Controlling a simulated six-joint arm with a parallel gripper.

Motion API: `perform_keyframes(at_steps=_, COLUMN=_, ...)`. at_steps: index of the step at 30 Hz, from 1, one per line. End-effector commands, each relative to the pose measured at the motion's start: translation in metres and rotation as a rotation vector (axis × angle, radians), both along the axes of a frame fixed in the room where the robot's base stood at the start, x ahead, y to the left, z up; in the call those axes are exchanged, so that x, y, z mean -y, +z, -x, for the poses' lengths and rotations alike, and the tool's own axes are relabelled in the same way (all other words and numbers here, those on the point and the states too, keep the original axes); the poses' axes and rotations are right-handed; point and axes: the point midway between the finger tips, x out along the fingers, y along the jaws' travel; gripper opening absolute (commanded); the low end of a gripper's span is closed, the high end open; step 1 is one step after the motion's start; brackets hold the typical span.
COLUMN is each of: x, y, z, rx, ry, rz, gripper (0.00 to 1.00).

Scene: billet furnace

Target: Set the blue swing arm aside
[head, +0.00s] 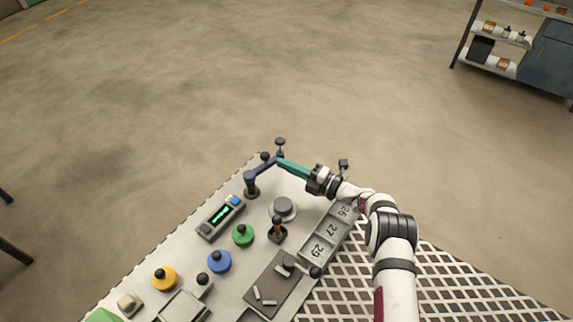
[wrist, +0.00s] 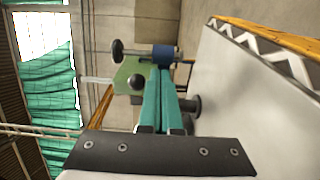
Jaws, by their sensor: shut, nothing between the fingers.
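The blue swing arm (head: 264,167) stands at the far corner of the table. It reaches from its upright post (head: 251,183) up and to the right, with dark knobs on it. My gripper (head: 281,163) comes in from the right, its teal fingers shut together with nothing between them. The fingertips are at the arm's outer end. In the wrist view, the closed fingers (wrist: 161,72) point at a blue part of the arm (wrist: 164,54) with a dark rod and knob. I cannot tell whether they touch it.
The light table (head: 190,260) carries a grey round lid (head: 283,208), green (head: 243,236), blue (head: 219,261) and yellow (head: 164,279) knobbed discs, and a display box (head: 220,216). A numbered tray (head: 331,231) lies along the right edge. Floor beyond the table is clear.

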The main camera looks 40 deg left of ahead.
Motion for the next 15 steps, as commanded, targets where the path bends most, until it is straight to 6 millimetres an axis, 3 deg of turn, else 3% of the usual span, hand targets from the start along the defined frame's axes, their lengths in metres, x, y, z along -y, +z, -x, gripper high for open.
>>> perform_keyframes(at_steps=1, x=-0.011, y=0.004, z=-0.004, rx=0.019, ry=-0.025, rz=-0.003, gripper=0.0)
perform_keyframes(at_steps=8, x=-0.008, y=0.004, z=-0.005, rx=0.019, ry=-0.025, rz=-0.002, gripper=0.0)
perform_keyframes(at_steps=11, x=0.004, y=0.004, z=-0.006, rx=0.018, ry=-0.025, rz=-0.002, gripper=0.0)
perform_keyframes(at_steps=15, x=0.041, y=0.004, z=-0.009, rx=0.014, ry=-0.023, rz=-0.002, gripper=0.0)
